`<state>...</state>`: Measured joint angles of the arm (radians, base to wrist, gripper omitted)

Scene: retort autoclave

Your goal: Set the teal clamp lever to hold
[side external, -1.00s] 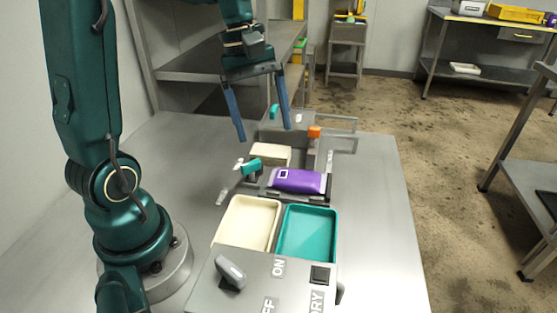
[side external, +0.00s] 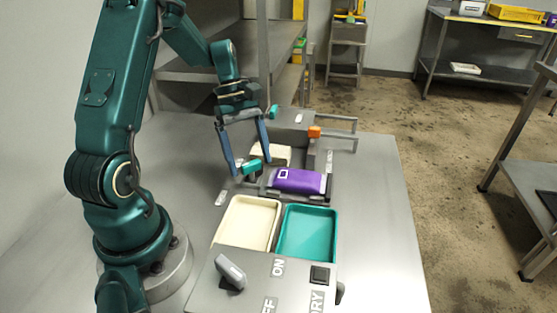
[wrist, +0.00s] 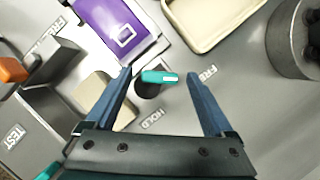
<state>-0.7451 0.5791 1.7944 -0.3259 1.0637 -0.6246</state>
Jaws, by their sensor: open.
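The teal clamp lever (side external: 252,166) stands beside the purple pouch (side external: 298,181). In the wrist view the teal lever (wrist: 159,76) sits above a dark round base, its pale end towards the FREE label (wrist: 208,73). The HOLD label (wrist: 134,123) lies below the lever there. My gripper (side external: 251,168) is open and low around the lever. In the wrist view its fingertips (wrist: 159,73) lie on either side of the lever, with gaps showing. I cannot tell whether either finger touches it.
A cream tray (side external: 247,222) and a teal tray (side external: 309,234) lie nearer the camera. A cream block (side external: 271,154) is behind the lever. An orange knob (side external: 314,132) and another teal handle (side external: 273,111) stand farther back. A grey knob (side external: 230,272) is in front.

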